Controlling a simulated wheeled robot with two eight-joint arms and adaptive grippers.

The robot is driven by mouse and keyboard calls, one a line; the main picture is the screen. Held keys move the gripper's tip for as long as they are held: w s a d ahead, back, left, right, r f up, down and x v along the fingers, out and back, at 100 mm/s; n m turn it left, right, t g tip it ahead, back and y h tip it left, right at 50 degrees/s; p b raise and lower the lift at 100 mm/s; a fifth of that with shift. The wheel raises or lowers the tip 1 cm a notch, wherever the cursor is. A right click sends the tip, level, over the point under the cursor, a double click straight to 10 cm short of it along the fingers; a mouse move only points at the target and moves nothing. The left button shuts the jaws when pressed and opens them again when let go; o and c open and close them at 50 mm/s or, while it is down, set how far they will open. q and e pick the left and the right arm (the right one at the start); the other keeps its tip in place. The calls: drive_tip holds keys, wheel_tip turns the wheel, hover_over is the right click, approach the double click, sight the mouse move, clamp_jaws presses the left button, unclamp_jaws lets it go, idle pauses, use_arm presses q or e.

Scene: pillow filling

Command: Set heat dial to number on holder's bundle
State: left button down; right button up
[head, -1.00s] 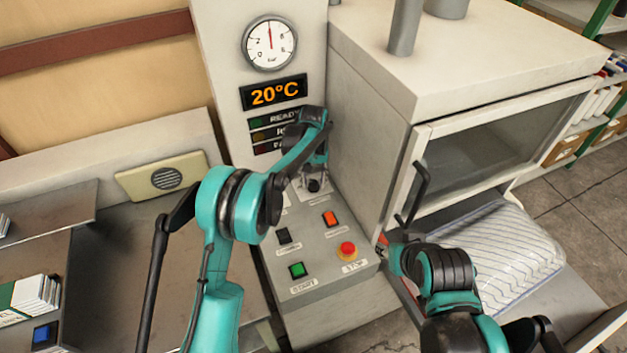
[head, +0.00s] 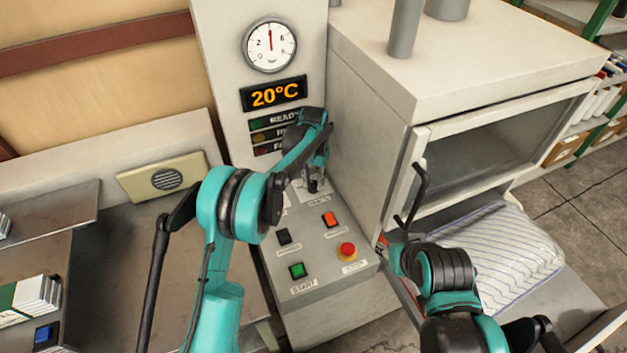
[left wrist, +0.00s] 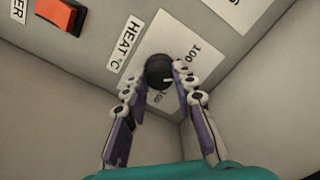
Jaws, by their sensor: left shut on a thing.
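The heat dial (left wrist: 159,72) is a black knob beside the "HEAT °C" label (left wrist: 124,45) in the left wrist view. A scale with the number 100 shows next to it, and other marks are partly hidden. My left gripper (left wrist: 162,78) has its fingers on both sides of the knob and is shut on it. In the head view my left gripper (head: 314,184) is over the far part of the control panel and hides most of the dial. My right arm is at the lower right, with its gripper (head: 388,248) partly hidden near the cabinet's lower corner. No number on a bundle is readable.
The display (head: 274,94) reads 20°C below a round gauge (head: 270,45). The panel has a red stop button (head: 347,250), a green start button (head: 297,270), a black switch (head: 284,236) and an orange switch (head: 330,219). A striped pillow (head: 500,255) lies below the glass-fronted cabinet (head: 480,150).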

sight(313, 183)
use_arm(q)
drive_tip(key=m, duration=0.3)
drive_tip(key=shift+m, duration=2.1)
drive_tip(key=c, duration=1.2)
unclamp_jaws()
wheel_tip(313, 183, up, 12)
